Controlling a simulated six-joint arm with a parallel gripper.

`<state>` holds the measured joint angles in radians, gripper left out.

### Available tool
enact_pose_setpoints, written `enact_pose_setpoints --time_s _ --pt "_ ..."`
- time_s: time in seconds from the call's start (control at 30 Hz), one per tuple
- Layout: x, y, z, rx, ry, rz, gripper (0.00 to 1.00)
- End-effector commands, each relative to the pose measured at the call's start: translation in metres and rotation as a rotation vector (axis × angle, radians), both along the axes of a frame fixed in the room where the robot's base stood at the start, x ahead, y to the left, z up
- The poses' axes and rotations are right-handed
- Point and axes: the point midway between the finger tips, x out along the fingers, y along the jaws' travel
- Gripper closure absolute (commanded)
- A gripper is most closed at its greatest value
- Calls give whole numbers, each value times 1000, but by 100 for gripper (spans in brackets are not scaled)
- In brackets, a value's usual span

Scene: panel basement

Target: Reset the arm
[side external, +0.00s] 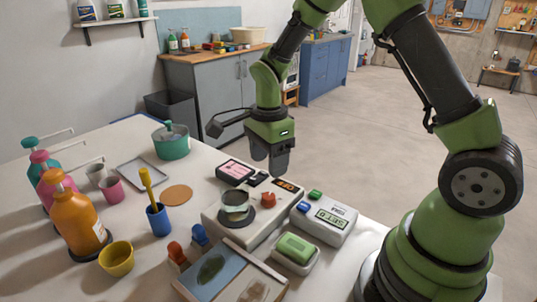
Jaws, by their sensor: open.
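My green arm reaches over the white table from the right. My gripper (279,163) hangs open and empty above the back of the table, pointing down. It is apart from the things below it, near a white device (225,220) with a round dark plate, a red knob (268,199) and a small orange display (287,185). A glass-like dish (235,204) stands on the round plate. To the right is a light grey box (324,219) with a green-lit display and blue and green buttons. The display text is too small to read surely.
A green block sits in a white dish (306,266) at the front. A picture board (222,270), orange pump bottle (82,220), yellow cup (116,259), blue cup (158,220), tray (140,173) and teal pot (171,146) crowd the table's left and front.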

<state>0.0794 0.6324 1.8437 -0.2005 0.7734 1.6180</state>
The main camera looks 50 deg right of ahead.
Motion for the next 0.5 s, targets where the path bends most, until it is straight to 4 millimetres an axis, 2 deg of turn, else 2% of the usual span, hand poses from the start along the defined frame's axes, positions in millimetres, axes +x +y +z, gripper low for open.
enact_pose_setpoints --time_s 0.1,0.5 --pt "0 0 9 -1 -2 0 41" --pt "-1 1 16 2 -11 23 41"
